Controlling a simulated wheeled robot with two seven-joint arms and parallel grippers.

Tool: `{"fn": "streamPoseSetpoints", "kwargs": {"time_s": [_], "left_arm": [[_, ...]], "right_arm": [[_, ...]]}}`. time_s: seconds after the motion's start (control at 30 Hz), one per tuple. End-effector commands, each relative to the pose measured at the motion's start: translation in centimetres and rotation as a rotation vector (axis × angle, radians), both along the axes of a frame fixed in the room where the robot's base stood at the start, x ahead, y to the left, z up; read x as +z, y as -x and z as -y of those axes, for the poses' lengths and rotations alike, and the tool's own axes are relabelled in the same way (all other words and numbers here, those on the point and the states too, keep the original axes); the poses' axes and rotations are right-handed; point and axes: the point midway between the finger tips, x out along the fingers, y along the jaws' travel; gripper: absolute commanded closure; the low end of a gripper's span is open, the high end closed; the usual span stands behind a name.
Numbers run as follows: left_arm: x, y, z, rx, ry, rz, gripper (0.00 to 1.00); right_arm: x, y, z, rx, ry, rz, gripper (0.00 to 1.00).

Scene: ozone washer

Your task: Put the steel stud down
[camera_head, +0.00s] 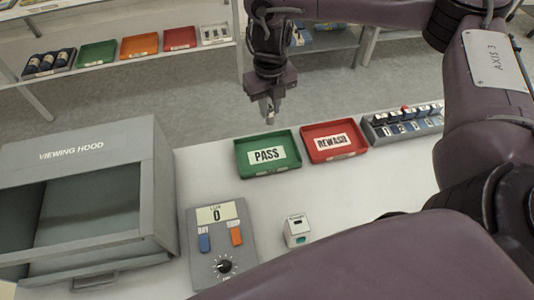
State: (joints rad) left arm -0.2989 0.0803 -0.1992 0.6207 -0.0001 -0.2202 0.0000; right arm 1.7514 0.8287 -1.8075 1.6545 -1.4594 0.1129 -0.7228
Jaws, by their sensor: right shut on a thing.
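My right gripper (270,108) points down at the upper middle, its arm coming in from the right. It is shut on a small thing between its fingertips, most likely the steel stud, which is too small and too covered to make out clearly. In the picture the fingertips show just above the back edge of the green PASS tray (244,160), apart from it. The green tray looks empty apart from its label. The red REWASH tray (312,155) stands to its right and also looks empty. My left gripper is out of view.
A grey viewing hood (70,155) stands at left. A control panel (250,262) with a dial, a small white box (297,231) and a grey rack (384,141) of several blue items share the white table. Shelves with trays stand behind. My right arm hides the lower right.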

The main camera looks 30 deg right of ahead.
Motion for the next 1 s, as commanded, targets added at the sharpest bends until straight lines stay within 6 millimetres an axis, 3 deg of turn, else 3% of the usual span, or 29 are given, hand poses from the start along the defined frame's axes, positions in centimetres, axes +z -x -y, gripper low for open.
{"fn": "streamPoseSetpoints", "kwargs": {"time_s": [0.17, 0.7, 1.0], "left_arm": [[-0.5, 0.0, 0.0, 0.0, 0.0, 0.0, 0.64], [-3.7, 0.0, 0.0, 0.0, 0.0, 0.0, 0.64], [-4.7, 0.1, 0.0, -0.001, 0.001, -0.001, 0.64]], "right_arm": [[-1.9, 0.0, 0.1, 0.04, -0.002, -0.005, 1.0], [-14.7, 0.1, 0.0, 0.036, -0.002, -0.005, 1.0], [-17.8, 0.1, 0.1, 0.037, -0.001, -0.003, 1.0]]}}
